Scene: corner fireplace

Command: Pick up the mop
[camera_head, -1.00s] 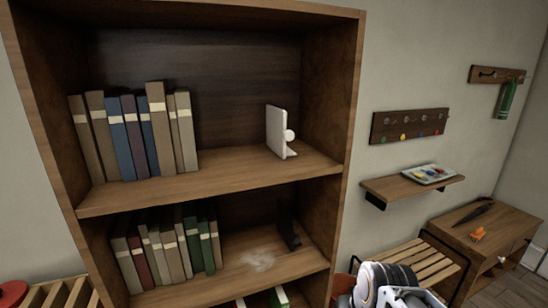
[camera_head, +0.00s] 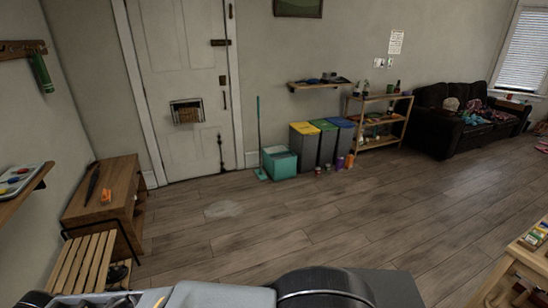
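The mop (camera_head: 259,132) has a thin teal handle and stands nearly upright against the far wall, right of the white door. Its flat teal head (camera_head: 261,174) is on the floor. A teal bucket (camera_head: 283,165) stands just right of the mop, and I cannot tell whether they touch. Parts of my arm show along the bottom edge, far from the mop. My gripper's fingers are not visible.
Bins with yellow, green and blue lids (camera_head: 304,150) stand right of the bucket. A wooden cabinet (camera_head: 122,190) and slatted bench (camera_head: 80,265) are at left. A wooden table (camera_head: 530,262) is at lower right. The floor (camera_head: 290,225) between is mostly clear, with a pale patch.

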